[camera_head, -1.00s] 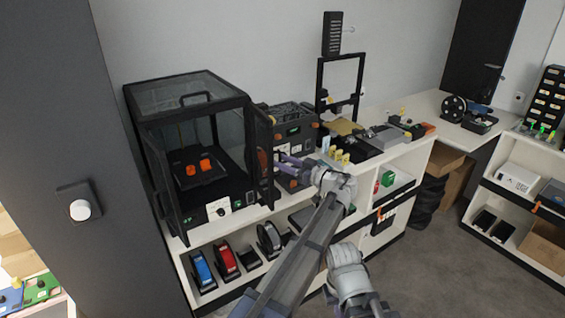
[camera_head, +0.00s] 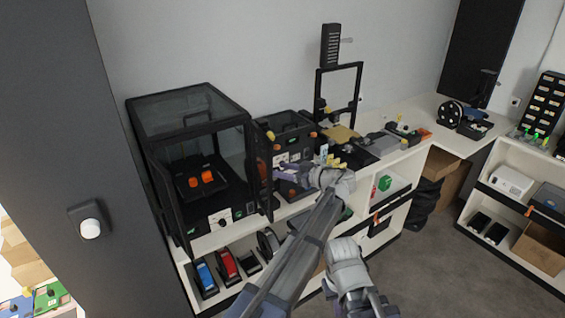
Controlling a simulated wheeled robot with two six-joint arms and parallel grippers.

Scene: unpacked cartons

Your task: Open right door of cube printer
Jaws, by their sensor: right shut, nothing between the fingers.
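The cube printer (camera_head: 205,228) is a black-framed box with clear panels on the left of the white shelf unit. Orange parts (camera_head: 207,177) lie on the bed inside. Its right door (camera_head: 261,170) stands swung outward from the right front edge, seen at a steep angle. Its left door (camera_head: 168,193) also stands swung outward, and the front is open.
An open-frame printer (camera_head: 340,95) is further right.

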